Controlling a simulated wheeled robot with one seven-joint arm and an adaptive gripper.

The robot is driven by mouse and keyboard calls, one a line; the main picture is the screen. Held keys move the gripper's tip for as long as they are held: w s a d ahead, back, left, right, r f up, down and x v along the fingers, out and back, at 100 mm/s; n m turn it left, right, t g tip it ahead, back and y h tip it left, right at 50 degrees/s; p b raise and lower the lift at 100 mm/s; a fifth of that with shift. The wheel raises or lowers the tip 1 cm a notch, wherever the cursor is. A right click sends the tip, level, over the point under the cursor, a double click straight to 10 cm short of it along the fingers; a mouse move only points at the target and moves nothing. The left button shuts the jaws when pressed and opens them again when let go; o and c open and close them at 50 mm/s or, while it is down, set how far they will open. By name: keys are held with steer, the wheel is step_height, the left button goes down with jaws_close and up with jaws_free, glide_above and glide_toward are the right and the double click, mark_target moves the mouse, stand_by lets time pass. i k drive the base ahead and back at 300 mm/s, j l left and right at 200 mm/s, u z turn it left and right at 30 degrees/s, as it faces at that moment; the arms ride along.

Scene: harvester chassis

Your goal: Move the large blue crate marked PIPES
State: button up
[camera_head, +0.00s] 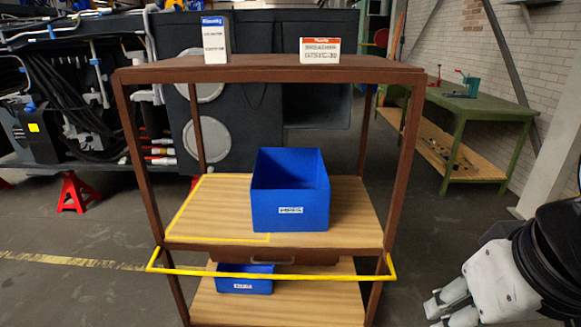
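A large blue crate (290,212) stands upright on the middle wooden shelf of a brown rack, right of centre. It has a small white label on its front, too small to read. A second, smaller-looking blue crate (245,286) sits on the lower shelf, partly hidden by the shelf above; its label is also unreadable. My gripper (434,314) is at the lower right, apart from the rack and both crates. It is partly cut off by the frame, and whether its fingers are open or shut is unclear.
The brown rack (270,75) has a yellow bar (200,272) across its front. A yellow outline (215,205) marks bare shelf left of the crate. Two small boxes (215,40) (320,50) stand on top. A green workbench (465,105) is at right. Floor between is clear.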

mark_target(290, 185)
steer(key=i+j+u, duration=0.4)
steer(key=i+j, duration=0.95)
steer(key=j, duration=0.1)
